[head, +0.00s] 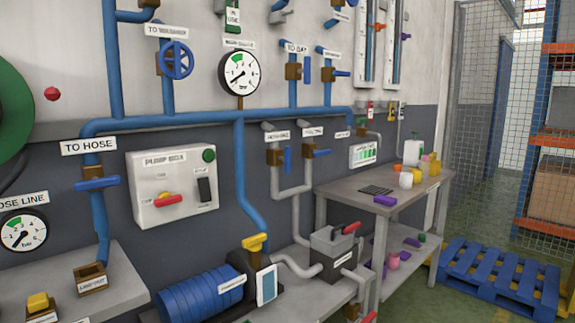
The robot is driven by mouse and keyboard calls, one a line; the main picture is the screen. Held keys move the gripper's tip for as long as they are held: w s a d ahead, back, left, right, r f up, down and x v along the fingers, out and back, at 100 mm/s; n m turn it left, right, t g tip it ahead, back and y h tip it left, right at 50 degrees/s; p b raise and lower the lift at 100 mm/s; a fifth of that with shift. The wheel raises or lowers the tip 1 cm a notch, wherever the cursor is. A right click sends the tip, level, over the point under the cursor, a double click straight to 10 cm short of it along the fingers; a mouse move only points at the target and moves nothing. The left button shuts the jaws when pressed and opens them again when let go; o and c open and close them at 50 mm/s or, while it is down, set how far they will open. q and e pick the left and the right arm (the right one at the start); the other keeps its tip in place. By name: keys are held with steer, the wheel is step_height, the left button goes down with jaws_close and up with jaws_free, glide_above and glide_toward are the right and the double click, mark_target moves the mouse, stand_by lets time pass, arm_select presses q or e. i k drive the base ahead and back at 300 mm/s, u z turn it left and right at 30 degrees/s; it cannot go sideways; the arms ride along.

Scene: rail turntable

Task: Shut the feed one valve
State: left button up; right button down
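Two small valves sit side by side on grey pipes below the main blue pipe. The left one has a brown body (274,156) and a blue lever (287,160) that stands upright, along its pipe. Its small label (277,134) is blurred; it may read feed one. The right one has a brown body (309,151) and a blue lever (322,153) that lies about level, across its pipe. Its label (312,131) is also hard to read. Neither of my grippers is in view.
A pressure gauge (239,73) and a control box (173,185) are on the wall to the left. A blue motor pump (205,297) and grey bench stand below the valves. A grey table (345,190) and blue pallet (500,277) are at the right.

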mark_target(286, 159)
steer(key=z, duration=1.1)
steer(key=i, duration=1.3)
steer(key=u, duration=0.8)
steer(key=i, duration=0.65)
steer(key=u, duration=0.65)
